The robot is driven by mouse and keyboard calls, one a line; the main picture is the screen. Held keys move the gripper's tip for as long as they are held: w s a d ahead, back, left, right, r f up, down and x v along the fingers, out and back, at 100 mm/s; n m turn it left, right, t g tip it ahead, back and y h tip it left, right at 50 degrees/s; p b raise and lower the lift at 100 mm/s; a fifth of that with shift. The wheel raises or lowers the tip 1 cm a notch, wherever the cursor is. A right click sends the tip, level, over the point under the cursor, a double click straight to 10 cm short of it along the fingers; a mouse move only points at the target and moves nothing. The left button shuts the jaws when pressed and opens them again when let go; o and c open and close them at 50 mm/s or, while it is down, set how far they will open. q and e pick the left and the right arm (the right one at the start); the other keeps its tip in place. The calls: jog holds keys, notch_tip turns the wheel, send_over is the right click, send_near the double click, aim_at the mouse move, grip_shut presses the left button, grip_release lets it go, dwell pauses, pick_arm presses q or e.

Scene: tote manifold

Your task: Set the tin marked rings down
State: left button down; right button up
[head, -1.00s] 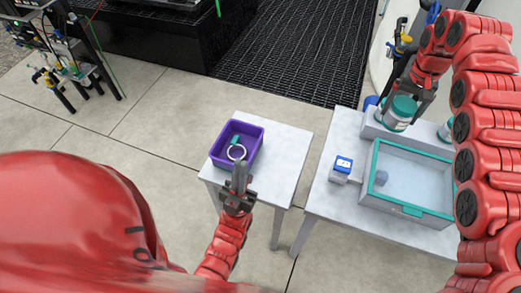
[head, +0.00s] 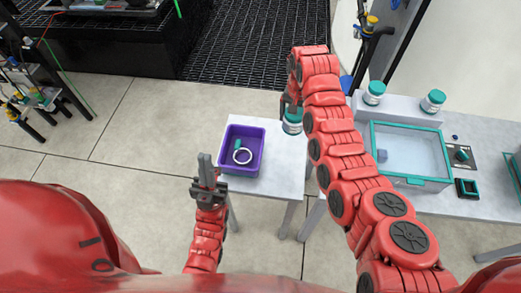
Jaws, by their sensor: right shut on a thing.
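My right gripper (head: 292,104) is shut on a pale tin with a teal lid (head: 292,123). The tin is upright at the far right part of the small white table (head: 282,178), right of the purple tray. I cannot tell whether its base touches the table top, and its marking is too small to read. My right arm hides part of the space beside it. My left gripper (head: 206,165) points up in front of the tray's left side, with its fingers together and nothing seen between them.
The purple tray (head: 226,150) holds a white ring (head: 242,156) and a small teal piece (head: 238,144). On the right table, two teal-lidded tins (head: 375,93) (head: 433,100) stand on a raised ledge behind a teal-rimmed clear box (head: 412,183). The small table's front right is bare.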

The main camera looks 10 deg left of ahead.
jog(key=s+d+f+m+p, duration=0.1)
jog(key=s+d+f+p, duration=0.1)
jog(key=s+f, duration=0.6)
jog(key=s+d+f+m+p, duration=0.25)
jog(key=s+f, duration=0.25)
jog(key=s, duration=0.7)
jog(key=shift+n, duration=0.35)
jog(key=w+a+b, duration=0.1)
jog(key=w+b, duration=0.1)
jog(key=w, duration=0.1)
jog(key=w+a+b, duration=0.2)
jog(key=w+b, duration=0.1)
jog(key=w+a+f+b, duration=0.1)
jog(key=w+b, duration=0.1)
jog(key=w, duration=0.1)
jog(key=shift+w+a+f, duration=0.1)
jog(key=shift+w+a, duration=0.2)
jog(key=shift+w, duration=0.05)
jog(key=shift+w+a+r+p, duration=0.15)
jog(key=shift+w+r+p, duration=0.2)
jog(key=shift+r+p, duration=0.25)
jog(key=w, duration=0.1)
jog(key=w+a+p, duration=0.1)
jog(key=shift+w+f, duration=0.2)
jog(key=shift+w, duration=0.1)
jog(key=shift+w+a+f, duration=0.2)
jog(key=shift+w+a, duration=0.1)
jog(key=shift+w, duration=0.3)
